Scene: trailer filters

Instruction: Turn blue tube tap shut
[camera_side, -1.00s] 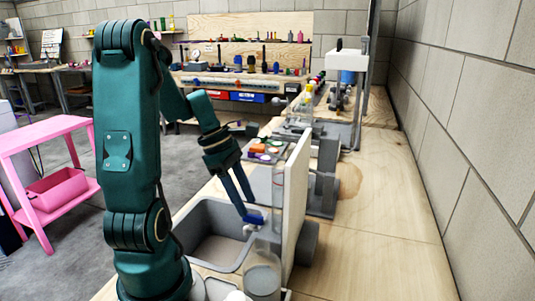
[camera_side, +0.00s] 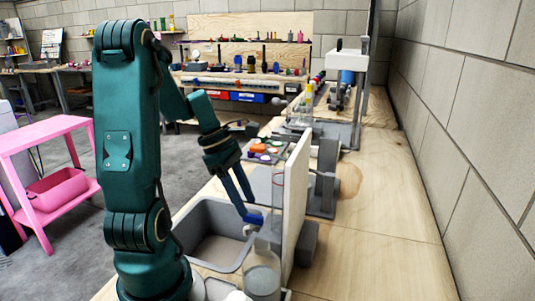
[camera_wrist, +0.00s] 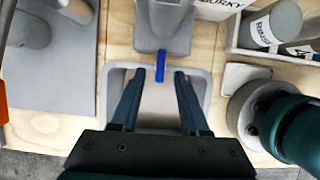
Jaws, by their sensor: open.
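The blue tap handle (camera_side: 254,217) sits on the front of an upright white board (camera_side: 296,205), above the right edge of a grey sink (camera_side: 190,228). In the wrist view the blue handle (camera_wrist: 160,66) is a narrow bar that points down the picture. My gripper (camera_side: 245,212) reaches down to the handle from the left. In the wrist view my gripper (camera_wrist: 160,76) is open, with one finger on each side of the handle and a gap on both sides. The tube behind the handle is hard to make out.
A clear bottle (camera_side: 262,276) stands in front of the board, near the sink. In the wrist view, a labelled grey cylinder (camera_wrist: 275,25) lies in a tray at the upper right. A grey plate (camera_wrist: 50,60) is at the left.

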